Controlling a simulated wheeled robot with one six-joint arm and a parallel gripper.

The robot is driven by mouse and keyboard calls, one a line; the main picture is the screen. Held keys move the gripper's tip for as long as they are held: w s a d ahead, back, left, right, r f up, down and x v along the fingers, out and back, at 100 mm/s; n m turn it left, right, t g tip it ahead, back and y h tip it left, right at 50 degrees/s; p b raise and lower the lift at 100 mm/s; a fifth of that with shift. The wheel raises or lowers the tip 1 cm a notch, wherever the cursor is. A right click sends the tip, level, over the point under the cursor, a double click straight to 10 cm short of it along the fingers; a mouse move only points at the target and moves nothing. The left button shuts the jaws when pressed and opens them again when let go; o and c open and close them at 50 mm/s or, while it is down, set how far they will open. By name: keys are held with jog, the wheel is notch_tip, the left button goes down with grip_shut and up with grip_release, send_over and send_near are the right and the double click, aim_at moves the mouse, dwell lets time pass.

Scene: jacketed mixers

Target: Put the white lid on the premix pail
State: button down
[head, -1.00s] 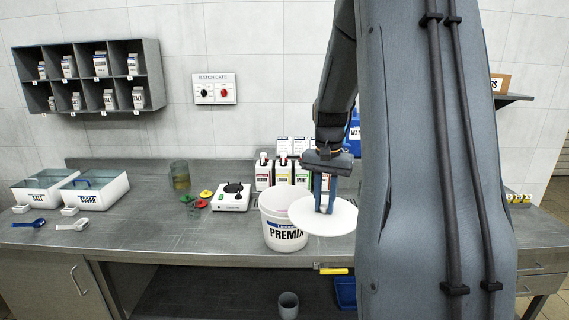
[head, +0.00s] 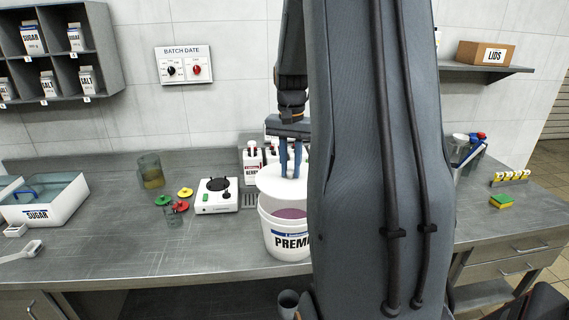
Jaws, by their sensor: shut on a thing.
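The white premix pail (head: 280,238) stands on the steel counter near its front edge, with purplish contents showing inside. My arm hides its right side. The white lid (head: 268,182) is a flat disc held above the back part of the pail's mouth. It is apart from the front rim, and the pail's inside shows below it. My gripper (head: 291,172) points down and is shut on the lid near its middle. My arm hides the lid's right part.
A white hot plate (head: 217,196) stands left of the pail. White bottles (head: 252,163) stand just behind the lid.

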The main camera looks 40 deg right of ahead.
aim_at(291, 178)
jog(key=shift+s+f+b, duration=0.1)
jog(key=shift+f+b, duration=1.75)
jog(key=shift+f, duration=1.25)
jog(key=shift+p, duration=0.35)
jog(key=shift+f, duration=0.25)
jog(key=c, duration=1.1)
grip_release()
